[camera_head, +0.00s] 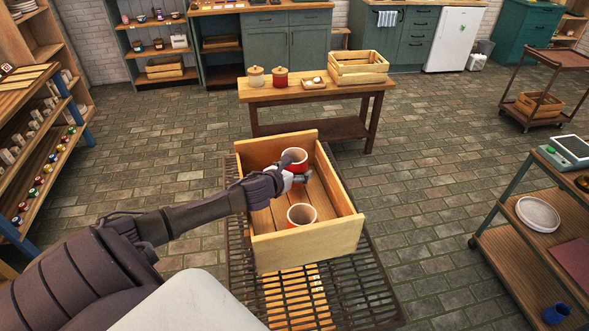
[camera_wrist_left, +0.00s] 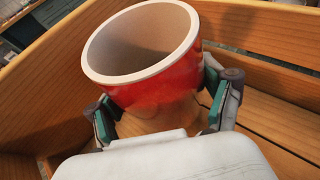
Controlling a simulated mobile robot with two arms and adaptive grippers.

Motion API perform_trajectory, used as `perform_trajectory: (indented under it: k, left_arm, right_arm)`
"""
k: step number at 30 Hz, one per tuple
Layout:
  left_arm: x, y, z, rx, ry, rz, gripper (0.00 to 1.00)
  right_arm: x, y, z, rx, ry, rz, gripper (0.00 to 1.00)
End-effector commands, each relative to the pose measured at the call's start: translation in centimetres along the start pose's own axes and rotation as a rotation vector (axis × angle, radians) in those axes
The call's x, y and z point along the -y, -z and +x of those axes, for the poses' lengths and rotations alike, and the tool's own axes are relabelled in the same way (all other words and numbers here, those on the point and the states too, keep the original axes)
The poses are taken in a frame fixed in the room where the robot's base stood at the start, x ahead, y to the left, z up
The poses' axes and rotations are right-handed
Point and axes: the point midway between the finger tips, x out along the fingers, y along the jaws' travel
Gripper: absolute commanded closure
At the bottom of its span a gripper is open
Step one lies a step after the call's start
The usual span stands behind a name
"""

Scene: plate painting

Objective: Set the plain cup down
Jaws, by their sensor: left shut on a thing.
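A red cup with a pale rim (camera_head: 295,155) is in the far part of a wooden crate. My left gripper (camera_head: 298,180) reaches over the crate's left wall and is shut on this cup. In the left wrist view, the cup (camera_wrist_left: 150,82) tilts in the picture, its mouth open and empty, with a brown lower part. The gripper's green-padded fingers (camera_wrist_left: 160,112) are on either side of it. Whether its base touches the crate floor is hidden. A second red cup (camera_head: 301,215) stands in the near part of the crate. My right gripper is out of view.
The wooden crate (camera_head: 306,247) rests on a dark slatted stand (camera_head: 365,290). Behind it is a wooden table (camera_head: 310,92) with two lidded jars and another crate (camera_head: 358,68). A shelf cart with a white plate (camera_head: 538,214) stands at right. Brick floor lies open between.

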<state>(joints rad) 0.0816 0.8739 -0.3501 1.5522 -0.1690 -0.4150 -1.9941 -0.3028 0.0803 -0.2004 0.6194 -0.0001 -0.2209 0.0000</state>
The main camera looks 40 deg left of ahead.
Motion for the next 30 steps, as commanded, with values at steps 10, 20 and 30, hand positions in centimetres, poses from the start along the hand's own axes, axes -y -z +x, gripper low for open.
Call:
perform_trajectory:
  k: [10,20,30]
  left_arm:
    - [0.0,0.6,0.3,0.002,0.0,0.001,0.66]
    - [0.0,1.1,0.4,0.0,0.0,0.001,0.13]
    - [0.0,1.1,0.4,0.0,0.0,0.0,0.0]
  right_arm:
    - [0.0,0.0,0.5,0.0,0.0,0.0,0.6]
    - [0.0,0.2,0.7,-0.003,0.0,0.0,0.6]
    - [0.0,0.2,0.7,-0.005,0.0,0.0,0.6]
